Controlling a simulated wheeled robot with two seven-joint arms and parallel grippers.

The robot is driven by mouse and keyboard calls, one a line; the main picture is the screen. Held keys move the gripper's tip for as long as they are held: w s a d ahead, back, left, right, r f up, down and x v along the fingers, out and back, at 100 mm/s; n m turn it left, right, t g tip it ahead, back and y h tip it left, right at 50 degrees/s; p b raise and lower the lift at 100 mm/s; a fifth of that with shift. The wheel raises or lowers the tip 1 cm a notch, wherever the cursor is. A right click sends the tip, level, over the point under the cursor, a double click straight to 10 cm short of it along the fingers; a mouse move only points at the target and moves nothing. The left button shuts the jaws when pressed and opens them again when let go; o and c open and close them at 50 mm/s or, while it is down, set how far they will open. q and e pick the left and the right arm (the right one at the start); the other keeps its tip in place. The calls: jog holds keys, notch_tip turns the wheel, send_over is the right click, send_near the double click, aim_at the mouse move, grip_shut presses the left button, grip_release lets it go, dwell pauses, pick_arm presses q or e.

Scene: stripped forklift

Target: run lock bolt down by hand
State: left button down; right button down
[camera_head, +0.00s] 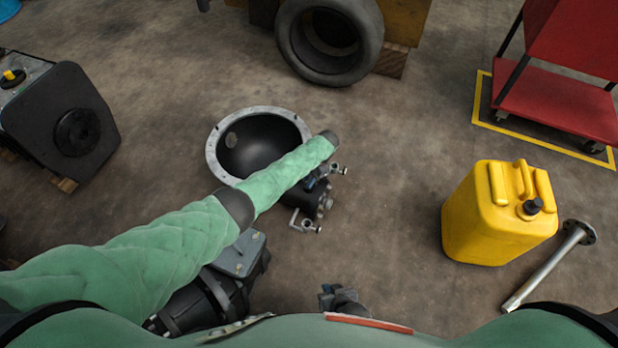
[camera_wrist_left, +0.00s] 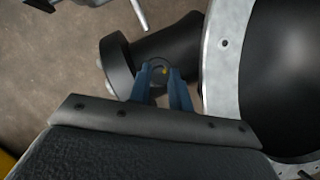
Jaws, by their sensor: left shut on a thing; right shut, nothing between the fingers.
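The lock bolt (camera_wrist_left: 162,71) is a small dark piece with a yellowish spot, on the black neck of the housing. My left gripper (camera_wrist_left: 164,82) has its two blue fingers on either side of it and is shut on it. In the head view my left gripper (camera_head: 314,184) is over the black neck (camera_head: 302,199), and my forearm covers part of the housing. The bolt is too small to make out there. The pale-rimmed, bowl-shaped housing (camera_head: 213,158) lies open side up on the floor. My right gripper (camera_head: 338,297) is low in the middle of the head view, shut and empty.
A yellow canister (camera_head: 480,228) and a flanged metal shaft (camera_head: 545,268) are on the floor at right. The floor between housing and canister is clear.

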pick_arm(q)
jog(key=shift+r+m, duration=0.15)
jog(key=shift+m, duration=0.15)
jog(key=m+t+p, duration=0.1)
jog(key=m+p, duration=0.1)
jog(key=m, duration=0.1)
jog(key=m+t+p, duration=0.1)
jog(key=m+p, duration=0.1)
jog(key=shift+s+d+r+m, duration=0.1)
jog(key=shift+s+m, duration=0.05)
jog(key=shift+m, duration=0.25)
jog(key=m+t+p, duration=0.1)
jog(key=m, duration=0.1)
jog(key=shift+s+m, duration=0.1)
jog(key=shift+m, duration=0.2)
jog(key=shift+m+t+p, duration=0.7)
jog(key=shift+m+p, duration=0.3)
jog(key=shift+m, duration=0.4)
pick_arm(e)
notch_tip(320, 180, up, 8)
jog(key=shift+a, duration=0.15)
pick_arm(q)
jog(key=shift+f, duration=0.2)
jog(key=c, duration=1.3)
grip_release()
jog(key=shift+s, duration=0.1)
pick_arm(e)
jog(key=shift+w+r, duration=0.35)
jog(key=shift+r, duration=0.3)
